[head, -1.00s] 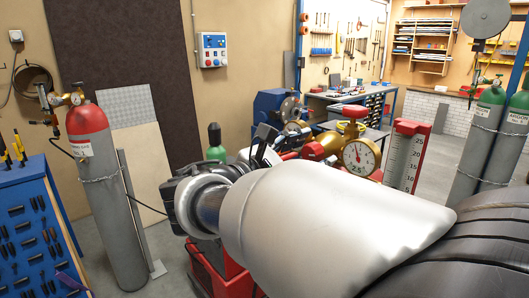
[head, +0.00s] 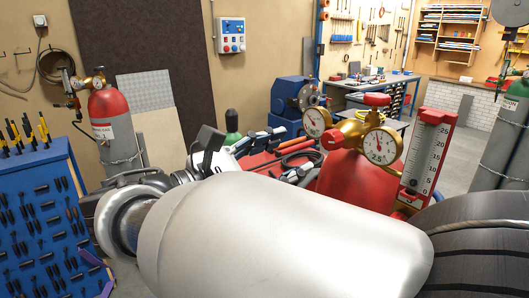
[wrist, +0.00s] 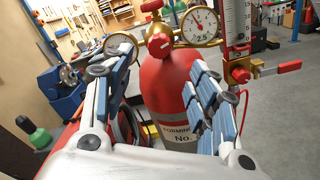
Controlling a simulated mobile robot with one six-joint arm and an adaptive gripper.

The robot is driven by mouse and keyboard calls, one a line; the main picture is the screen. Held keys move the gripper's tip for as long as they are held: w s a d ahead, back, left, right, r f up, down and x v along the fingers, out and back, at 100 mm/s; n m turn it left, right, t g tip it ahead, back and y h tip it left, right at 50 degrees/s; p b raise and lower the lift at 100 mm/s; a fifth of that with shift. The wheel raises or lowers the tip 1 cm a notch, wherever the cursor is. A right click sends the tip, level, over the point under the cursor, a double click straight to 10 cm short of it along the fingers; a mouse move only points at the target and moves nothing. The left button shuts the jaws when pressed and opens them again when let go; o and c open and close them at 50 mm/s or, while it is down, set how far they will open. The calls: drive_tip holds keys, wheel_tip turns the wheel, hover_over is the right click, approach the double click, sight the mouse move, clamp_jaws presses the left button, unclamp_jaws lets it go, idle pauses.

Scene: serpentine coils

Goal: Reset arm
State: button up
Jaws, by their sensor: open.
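My gripper (wrist: 158,62) is open and empty in the wrist view, with its two jointed fingers spread apart. Beyond the fingers, in the gap between them, stands a red gas cylinder (wrist: 165,90) with a partly hidden label. In the head view, the red cylinder (head: 345,180) stands behind my pale arm link, which hides its lower part. A brass regulator (head: 350,132) with two round gauges and a red knob sits on top of it. A flow meter (head: 428,155) with a marked scale stands at its right. My arm hides most of the gripper in the head view.
A blue tool panel (head: 45,215) stands at the left, near another red-topped cylinder (head: 112,120). Grey cylinders (head: 505,140) stand at the right edge. A workbench (head: 372,82) is at the back. Open floor shows at the right in the wrist view.

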drive_tip(key=s+d+f+m+g+y+b, duration=0.1)
drive_tip(key=s+d+f+m+g+y, duration=0.3)
drive_tip(key=d+f, duration=0.4)
drive_tip(key=s+d+f+m+g+y+b, duration=0.2)
drive_tip(key=s+d+f+m+g, duration=0.15)
drive_tip(key=s+d+f, duration=0.4)
drive_tip(key=s+a+f+m+t+y+b, duration=0.1)
drive_tip(key=s+a+f+m+y+b, duration=0.1)
drive_tip(key=s+a+f+m+y, duration=0.3)
drive_tip(key=s+f+m+y, duration=0.3)
drive_tip(key=f+m, duration=0.3)
drive_tip(key=shift+s+a+f+m+t+y, duration=0.15)
drive_tip(key=shift+s+f+m+t+y, duration=0.15)
drive_tip(key=shift+m+t, duration=0.05)
drive_tip(key=shift+c, duration=0.4)
idle(2.2)
